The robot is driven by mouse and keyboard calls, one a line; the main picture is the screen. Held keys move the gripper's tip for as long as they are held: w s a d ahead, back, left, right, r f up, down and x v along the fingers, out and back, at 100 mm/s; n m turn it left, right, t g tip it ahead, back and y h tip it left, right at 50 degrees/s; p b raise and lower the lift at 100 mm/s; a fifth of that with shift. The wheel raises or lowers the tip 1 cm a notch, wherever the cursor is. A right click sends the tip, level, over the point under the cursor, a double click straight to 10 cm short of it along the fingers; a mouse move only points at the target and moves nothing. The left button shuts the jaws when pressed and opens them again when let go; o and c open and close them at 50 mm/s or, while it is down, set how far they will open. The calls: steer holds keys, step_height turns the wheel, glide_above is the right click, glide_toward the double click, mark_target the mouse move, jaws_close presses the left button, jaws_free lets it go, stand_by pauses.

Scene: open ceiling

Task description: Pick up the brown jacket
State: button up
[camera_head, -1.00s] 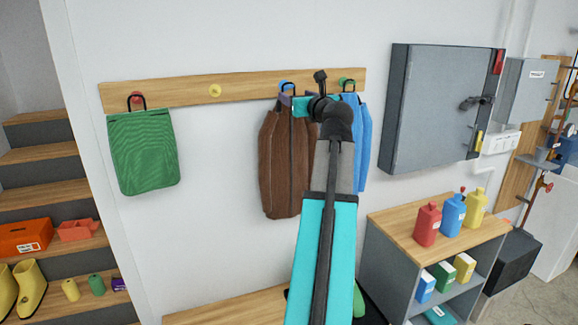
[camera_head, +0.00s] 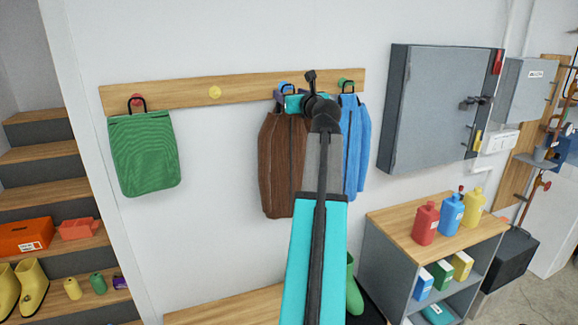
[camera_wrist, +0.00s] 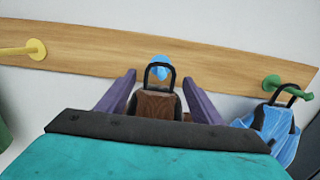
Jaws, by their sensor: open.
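The brown jacket (camera_head: 280,165) hangs by a black loop from the blue hook (camera_head: 285,86) on the wooden rail. My arm covers part of its right side in the head view. In the wrist view, the jacket's top (camera_wrist: 155,104) and its black loop (camera_wrist: 160,72) show between the two purple fingers of my gripper (camera_wrist: 160,84). The fingers are apart, one on each side of the loop. The blue hook (camera_wrist: 161,64) is straight ahead. I cannot tell whether a finger touches the jacket. In the head view my gripper's fingers are mostly hidden by the wrist.
A blue jacket (camera_head: 355,150) hangs close on the right from a green hook. A green bag (camera_head: 144,152) hangs on the left; the yellow hook (camera_head: 215,92) is bare. A grey cabinet (camera_head: 440,105) is on the wall at right, above a shelf (camera_head: 400,235) with bottles.

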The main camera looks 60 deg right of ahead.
stand_by(0.5)
steer(key=shift+r, duration=0.1)
jaws_close()
